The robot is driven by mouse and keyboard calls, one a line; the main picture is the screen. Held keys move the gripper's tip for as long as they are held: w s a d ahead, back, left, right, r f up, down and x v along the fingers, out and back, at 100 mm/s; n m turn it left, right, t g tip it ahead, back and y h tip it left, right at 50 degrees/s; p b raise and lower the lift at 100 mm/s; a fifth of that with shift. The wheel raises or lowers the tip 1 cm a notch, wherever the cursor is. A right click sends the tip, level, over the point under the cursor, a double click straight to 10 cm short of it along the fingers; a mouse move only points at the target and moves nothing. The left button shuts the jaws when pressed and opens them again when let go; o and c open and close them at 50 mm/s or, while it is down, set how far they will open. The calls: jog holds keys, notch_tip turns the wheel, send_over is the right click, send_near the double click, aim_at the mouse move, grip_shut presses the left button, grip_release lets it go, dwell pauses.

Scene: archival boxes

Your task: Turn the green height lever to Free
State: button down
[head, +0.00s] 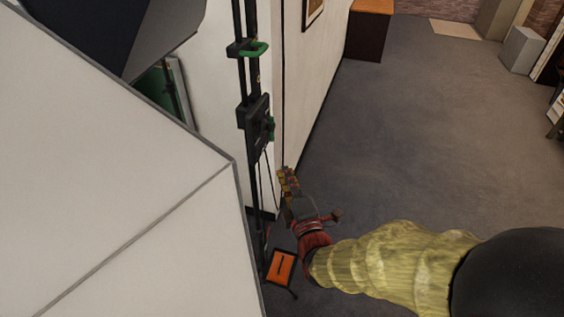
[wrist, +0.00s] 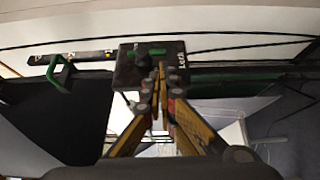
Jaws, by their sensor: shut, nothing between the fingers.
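The green lever (head: 271,128) sits on a black block (head: 254,118) on a dark vertical pole beside the white wall. My gripper (head: 285,170) is below and slightly right of the block in the head view. In the wrist view its fingertips (wrist: 160,72) are together and empty, in front of the block's lower part. I see no contact with the lever.
A second green handle, a loop (head: 255,49), is higher on the pole; it also shows in the wrist view (wrist: 60,75). A large white panel (head: 110,170) fills the left. An orange box (head: 282,266) is low by the pole. Grey floor (head: 420,130) is open to the right.

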aim_at(273, 140)
jog(key=p+x, duration=0.1)
jog(key=x, duration=1.2)
jog(key=shift+w+f+b, duration=0.1)
jog(key=shift+f+b, duration=0.1)
jog(key=shift+b, duration=0.5)
jog(key=shift+w+d+n+t+b, duration=0.2)
jog(key=shift+n+t+b, duration=0.3)
jog(key=shift+b, duration=1.35)
